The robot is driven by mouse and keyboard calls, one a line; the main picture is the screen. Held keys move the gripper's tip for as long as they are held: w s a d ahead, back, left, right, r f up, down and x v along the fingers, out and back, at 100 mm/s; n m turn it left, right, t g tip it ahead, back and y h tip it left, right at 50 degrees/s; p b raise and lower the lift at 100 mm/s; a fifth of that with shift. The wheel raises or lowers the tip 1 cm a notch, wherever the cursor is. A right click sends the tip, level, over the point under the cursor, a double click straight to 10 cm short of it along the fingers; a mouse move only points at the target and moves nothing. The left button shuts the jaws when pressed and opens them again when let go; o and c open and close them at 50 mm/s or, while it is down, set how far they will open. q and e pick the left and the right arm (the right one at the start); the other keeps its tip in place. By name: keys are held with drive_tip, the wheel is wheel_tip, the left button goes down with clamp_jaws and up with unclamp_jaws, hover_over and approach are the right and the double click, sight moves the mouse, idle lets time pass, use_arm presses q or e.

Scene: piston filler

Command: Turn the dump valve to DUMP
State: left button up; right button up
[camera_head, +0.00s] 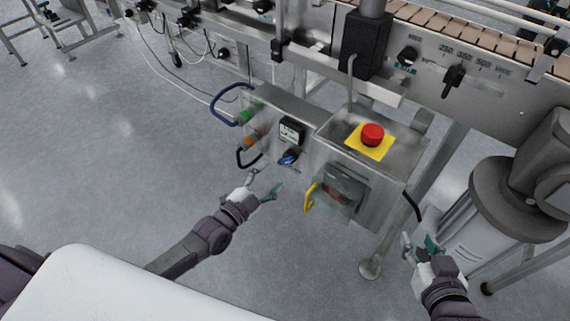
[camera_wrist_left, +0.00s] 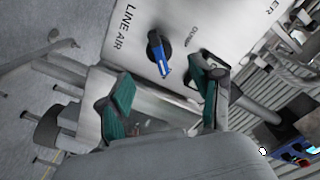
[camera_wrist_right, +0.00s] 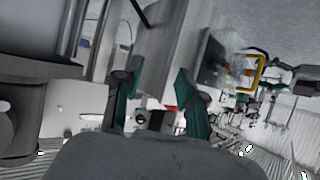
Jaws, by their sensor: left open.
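The dump valve (camera_head: 289,158) is a small black and blue knob on the front of the grey panel, below a black-framed display. In the left wrist view the knob (camera_wrist_left: 158,52) sits beside the printed words LINE AIR, with its blue end toward the bottom of the picture; smaller lettering nearby is hard to read. My left gripper (camera_head: 264,183) is open and empty, below and left of the knob in the head view. Its teal fingertips (camera_wrist_left: 160,88) are apart, with the knob beyond them, untouched. My right gripper (camera_head: 419,243) is open and empty, right of the panel.
A red emergency button (camera_head: 372,134) on a yellow plate tops the control box. A yellow handle (camera_head: 310,196) and a blue hose loop (camera_head: 228,105) stick out near the knob. A grey motor housing (camera_head: 500,200) stands at the right. Floor left of the panel is clear.

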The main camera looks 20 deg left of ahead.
sight(284, 163)
use_arm(q)
drive_tip(key=b+x, duration=0.1)
drive_tip(key=x, duration=0.5)
drive_tip(key=shift+w, duration=0.1)
drive_tip(key=shift+w+d+b, duration=0.15)
drive_tip(key=shift+w+b, duration=0.15)
drive_tip(key=shift+w, duration=0.05)
use_arm(e)
drive_tip(key=w+a+r+t+y, duration=0.1)
drive_tip(key=w+a+r+t, duration=0.1)
drive_tip(key=r+t, duration=0.3)
drive_tip(key=shift+w+r+y, duration=0.3)
drive_tip(key=shift+w+r, duration=0.2)
drive_tip(key=shift+r, duration=0.85)
use_arm(q)
drive_tip(key=c, duration=1.1)
use_arm(e)
drive_tip(key=shift+f, duration=0.1)
